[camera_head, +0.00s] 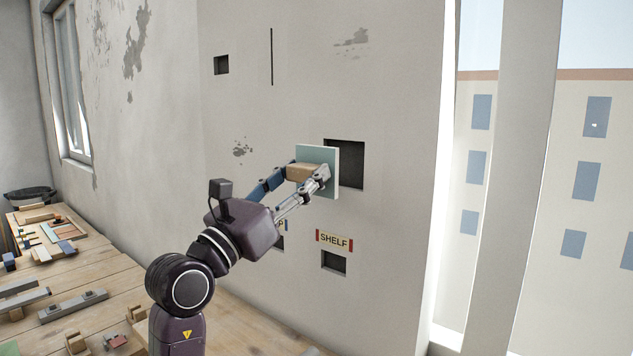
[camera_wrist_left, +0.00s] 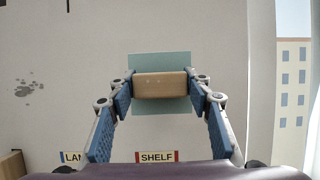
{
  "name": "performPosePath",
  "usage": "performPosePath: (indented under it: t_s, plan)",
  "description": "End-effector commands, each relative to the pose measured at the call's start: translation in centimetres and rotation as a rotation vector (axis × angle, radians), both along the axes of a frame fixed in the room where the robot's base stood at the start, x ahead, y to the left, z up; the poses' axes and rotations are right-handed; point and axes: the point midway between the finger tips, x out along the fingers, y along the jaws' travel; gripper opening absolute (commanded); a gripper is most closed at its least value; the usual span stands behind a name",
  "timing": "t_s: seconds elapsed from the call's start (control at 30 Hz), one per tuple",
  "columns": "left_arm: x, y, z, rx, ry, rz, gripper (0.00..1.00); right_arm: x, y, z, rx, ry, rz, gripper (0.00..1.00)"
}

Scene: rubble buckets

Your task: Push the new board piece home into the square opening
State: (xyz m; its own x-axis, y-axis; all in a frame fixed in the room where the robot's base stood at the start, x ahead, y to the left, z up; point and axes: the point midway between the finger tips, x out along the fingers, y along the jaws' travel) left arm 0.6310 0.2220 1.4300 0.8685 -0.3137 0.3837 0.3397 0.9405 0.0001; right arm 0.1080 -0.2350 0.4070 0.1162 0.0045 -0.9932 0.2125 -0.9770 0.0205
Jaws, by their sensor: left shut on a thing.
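The new board piece (camera_head: 331,158) is a pale green square panel with a tan wooden block (camera_head: 299,172) on its near face. My left gripper (camera_head: 306,180) is shut on this block and holds the board upright near the wall. In the left wrist view, the fingers (camera_wrist_left: 160,92) grip both ends of the block (camera_wrist_left: 161,85), with the board (camera_wrist_left: 160,60) behind it. The dark square opening (camera_head: 351,164) shows to the right of the board in the head view, and the board covers part of it. The opening is hidden in the left wrist view. My right gripper is not in view.
The wall (camera_head: 400,110) has smaller dark holes, one (camera_head: 221,65) at upper left and one (camera_head: 334,262) under the SHELF label (camera_head: 334,240). A wooden bench (camera_head: 60,272) with loose pieces and tools lies at lower left. A bright window opening (camera_head: 450,200) is at right.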

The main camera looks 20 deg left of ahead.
Motion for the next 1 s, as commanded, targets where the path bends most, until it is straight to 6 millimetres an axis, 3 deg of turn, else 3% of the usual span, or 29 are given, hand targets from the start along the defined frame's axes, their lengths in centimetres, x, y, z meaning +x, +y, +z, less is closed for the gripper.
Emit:
performPosePath:
  t_s: [0.27,0.8,1.0]
  plan:
    - [-0.1,0.0,0.0,-0.004,-0.001,0.0,0.15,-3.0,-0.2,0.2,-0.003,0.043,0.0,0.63]
    - [4.8,-1.8,0.0,-0.004,0.0,-0.002,0.15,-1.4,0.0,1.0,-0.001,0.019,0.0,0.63]
    - [5.7,-2.2,0.0,-0.003,-0.001,-0.001,0.15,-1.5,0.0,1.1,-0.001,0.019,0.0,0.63]
